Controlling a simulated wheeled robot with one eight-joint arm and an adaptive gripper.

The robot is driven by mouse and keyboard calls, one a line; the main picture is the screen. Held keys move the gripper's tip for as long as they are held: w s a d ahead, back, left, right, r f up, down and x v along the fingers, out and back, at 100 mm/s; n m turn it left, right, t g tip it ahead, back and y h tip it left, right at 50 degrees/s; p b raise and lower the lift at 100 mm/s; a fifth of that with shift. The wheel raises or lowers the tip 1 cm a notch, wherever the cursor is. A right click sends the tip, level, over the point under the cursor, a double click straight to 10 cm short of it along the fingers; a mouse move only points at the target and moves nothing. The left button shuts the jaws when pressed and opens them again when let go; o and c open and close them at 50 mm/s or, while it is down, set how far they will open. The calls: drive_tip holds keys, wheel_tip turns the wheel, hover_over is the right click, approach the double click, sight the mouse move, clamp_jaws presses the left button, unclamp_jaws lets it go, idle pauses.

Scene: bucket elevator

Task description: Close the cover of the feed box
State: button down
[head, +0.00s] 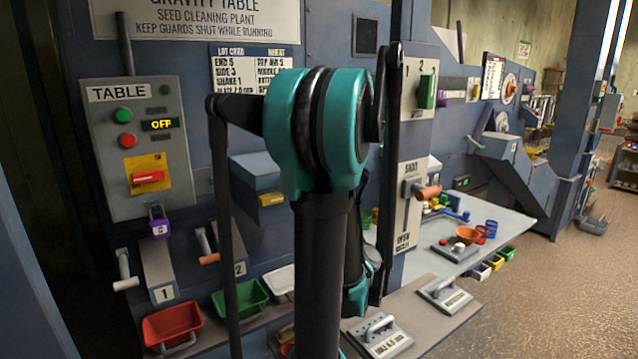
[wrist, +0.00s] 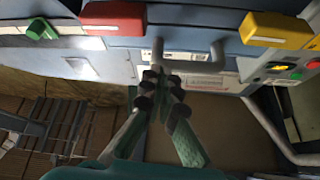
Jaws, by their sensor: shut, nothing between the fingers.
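My gripper (wrist: 162,82) shows in the wrist view with its fingers together and nothing between them. Its tips are close to a grey U-shaped handle (wrist: 205,66) on a blue-grey panel (wrist: 118,62); I cannot tell whether they touch. I cannot tell for sure whether this panel is the feed box cover. In the head view my arm stands across the middle and hides much of the machine front, and I cannot make out the fingertips there. A blue-grey box with a sloped top (head: 254,172) juts out just left of my arm; no feed box label is readable.
In the wrist view a red block (wrist: 113,17) and a yellow block (wrist: 276,30) stick out near the handle. In the head view are a control panel (head: 135,150), a red bin (head: 172,324), a green bin (head: 240,298) and an orange-handled lever (head: 427,192). Open floor lies right.

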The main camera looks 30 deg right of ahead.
drive_tip(key=shift+w+d, duration=0.15)
drive_tip(key=shift+w, duration=0.1)
drive_tip(key=s+f, duration=0.2)
drive_tip(key=s, duration=1.4)
drive_tip(key=shift+s+a+f, duration=0.25)
drive_tip(key=shift+s+a, duration=0.15)
drive_tip(key=shift+a, duration=0.05)
